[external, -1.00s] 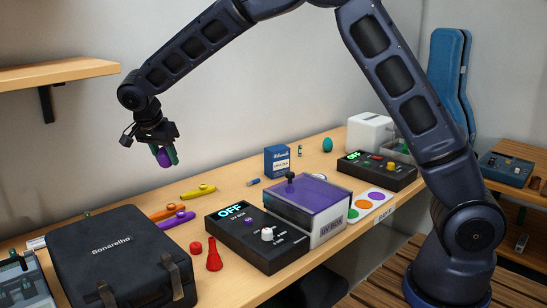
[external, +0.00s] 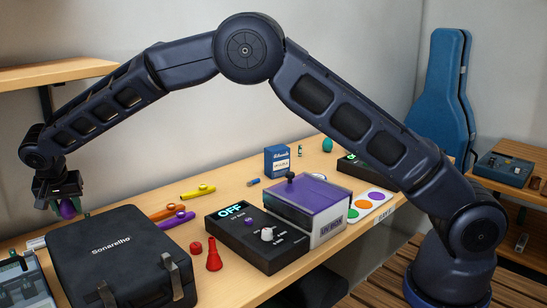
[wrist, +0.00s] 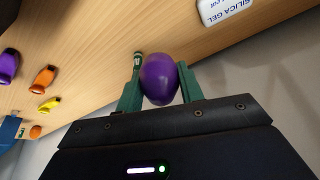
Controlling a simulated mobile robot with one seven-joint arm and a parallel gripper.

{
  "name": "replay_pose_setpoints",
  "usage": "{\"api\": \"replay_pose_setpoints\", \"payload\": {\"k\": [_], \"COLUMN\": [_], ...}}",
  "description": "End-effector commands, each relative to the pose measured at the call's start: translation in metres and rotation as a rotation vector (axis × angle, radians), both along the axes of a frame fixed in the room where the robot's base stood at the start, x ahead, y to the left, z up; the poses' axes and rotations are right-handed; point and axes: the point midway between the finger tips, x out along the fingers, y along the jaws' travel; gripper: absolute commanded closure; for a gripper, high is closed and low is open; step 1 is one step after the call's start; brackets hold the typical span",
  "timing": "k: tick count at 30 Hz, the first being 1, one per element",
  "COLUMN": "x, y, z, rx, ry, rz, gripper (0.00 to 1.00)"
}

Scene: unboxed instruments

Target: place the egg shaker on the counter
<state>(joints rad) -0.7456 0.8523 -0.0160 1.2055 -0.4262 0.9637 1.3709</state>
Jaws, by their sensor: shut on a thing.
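A purple egg shaker (external: 67,209) hangs between the green fingers of my gripper (external: 65,203). The wrist view shows the purple egg (wrist: 160,80) pinched between both fingertips. My gripper is shut on it at the far left, behind the black Sonarelho case in the external view. The wooden counter (external: 232,189) runs along the wall. I cannot tell exactly how high the egg is above it. A teal egg (external: 327,145) stands further right on the counter.
The black case (external: 100,225) stands left. Yellow, orange and purple kazoos (external: 178,220) lie right of it. The UV box (external: 310,210) and its control panel (external: 258,235) fill the middle. A white silica gel packet (wrist: 225,10) lies near the egg in the wrist view. A wall shelf (external: 60,72) juts out above.

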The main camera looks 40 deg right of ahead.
Motion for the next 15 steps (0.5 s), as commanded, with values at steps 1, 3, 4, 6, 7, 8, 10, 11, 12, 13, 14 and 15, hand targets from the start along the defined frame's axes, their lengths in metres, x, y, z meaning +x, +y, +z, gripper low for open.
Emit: {"api": "replay_pose_setpoints", "payload": {"k": [1,3,4,6,7,8,10,11,12,13,14,15], "x": [0.002,0.003,0.003,0.004,0.004,0.004,0.004,0.004,0.003,0.003,0.003,0.003], "y": [0.005,0.010,0.012,0.013,0.014,0.014,0.013,0.013,0.013,0.013,0.013,0.013], "z": [0.000,-0.001,-0.001,-0.004,-0.006,-0.008,-0.015,-0.018,-0.023,-0.027,-0.032,-0.037], "rx": [0.002,0.001,0.001,0.001,0.000,0.000,-0.001,-0.002,-0.002,-0.002,-0.002,-0.001], "ry": [-0.001,0.000,0.000,0.001,0.001,0.001,0.002,0.002,0.002,0.002,0.002,0.002], "rz": [0.006,0.012,0.014,0.017,0.018,0.018,0.019,0.019,0.019,0.019,0.019,0.018], "gripper": [0.85,0.85,0.85,0.85,0.85,0.85,0.85,0.85,0.85,0.85,0.85,0.85]}}
